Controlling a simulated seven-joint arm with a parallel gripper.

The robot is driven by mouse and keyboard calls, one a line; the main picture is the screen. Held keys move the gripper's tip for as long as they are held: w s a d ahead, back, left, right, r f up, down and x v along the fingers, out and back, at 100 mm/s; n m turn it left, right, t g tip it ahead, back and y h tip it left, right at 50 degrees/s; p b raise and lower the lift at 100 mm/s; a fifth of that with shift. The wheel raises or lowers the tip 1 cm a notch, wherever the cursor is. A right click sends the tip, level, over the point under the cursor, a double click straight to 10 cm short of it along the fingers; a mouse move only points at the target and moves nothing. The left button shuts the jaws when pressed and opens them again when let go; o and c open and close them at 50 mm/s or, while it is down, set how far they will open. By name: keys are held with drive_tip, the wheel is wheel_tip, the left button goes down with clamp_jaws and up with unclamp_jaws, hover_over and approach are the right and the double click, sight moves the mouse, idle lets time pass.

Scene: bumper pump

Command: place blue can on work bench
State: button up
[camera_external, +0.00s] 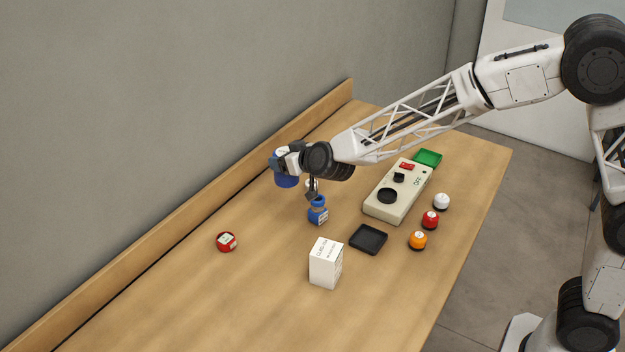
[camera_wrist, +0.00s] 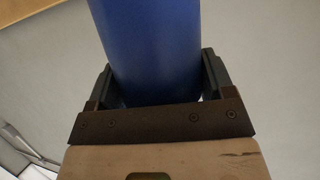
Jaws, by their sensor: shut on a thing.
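The blue can (camera_external: 287,181) is held at the end of my arm, above the far part of the wooden work bench (camera_external: 190,300). My gripper (camera_external: 288,162) is shut on it. In the wrist view, the blue can (camera_wrist: 150,45) fills the space between the two dark fingers of my gripper (camera_wrist: 155,78), and its upper end runs out of the frame. In the outside view, my gripper covers part of the can. I see no contact between the can and the bench.
A small blue bottle (camera_external: 318,213) stands close to the held can. The left front is clear.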

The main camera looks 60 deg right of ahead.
drive_tip(key=s+a+n+y, duration=0.2)
drive_tip(key=s+a, duration=0.5)
drive_tip(key=a, duration=0.5)
drive_tip(key=s+a+n+y, duration=0.25)
drive_tip(key=s+a, duration=0.45)
drive_tip(key=a, duration=0.5)
drive_tip(key=s+a+n+y, duration=0.1)
drive_tip(key=s+a+y, duration=0.1)
drive_tip(key=s+a, duration=0.75)
wheel_tip(320, 180, down, 10)
drive_tip(key=w+a, duration=0.2)
drive_tip(key=shift+w, duration=0.25)
drive_tip(key=shift+w+a, duration=0.1)
drive_tip(key=shift+a, duration=0.05)
drive_tip(key=w+a+f, duration=0.1)
drive_tip(key=w+a, duration=0.7)
drive_tip(key=w, duration=0.5)
drive_tip(key=shift+w+f, duration=0.25)
drive_tip(key=shift+a, duration=0.1)
drive_tip(key=shift+f, duration=1.75)
drive_tip(key=shift+f, duration=0.15)
